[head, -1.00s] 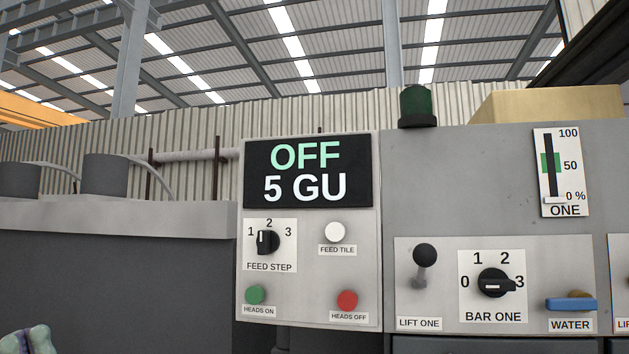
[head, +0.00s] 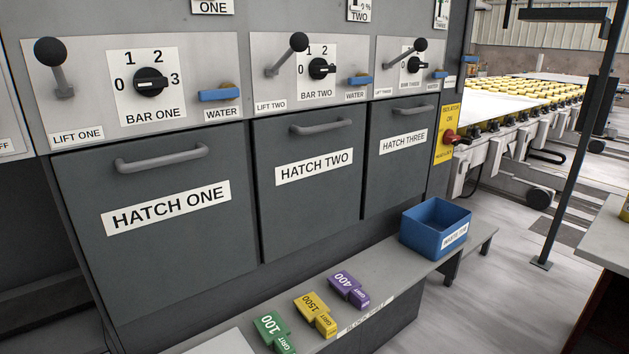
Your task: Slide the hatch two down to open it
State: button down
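Hatch two (head: 306,205) is a dark grey panel in the middle of the machine front in the head view. It carries a white label reading HATCH TWO and a grey horizontal bar handle (head: 320,127) near its top edge. The panel sits flush below the lift two and bar two controls and looks shut. Hatch one (head: 150,235) is to its left and hatch three (head: 401,150) to its right, both with similar handles and both looking shut. My gripper is not in view.
A shelf (head: 385,288) runs below the hatches, with green (head: 273,328), yellow (head: 316,312) and purple (head: 348,289) grit blocks and a blue bin (head: 436,228). The lift two lever (head: 298,42) juts out above hatch two. A post (head: 575,140) stands at right; floor between is clear.

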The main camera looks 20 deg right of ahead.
aim_at(308, 165)
jog(key=i+z, duration=0.1)
jog(key=z, duration=0.35)
jog(key=i+z, duration=0.1)
jog(key=z, duration=0.8)
jog(key=i+z, duration=0.15)
jog(key=z, duration=0.3)
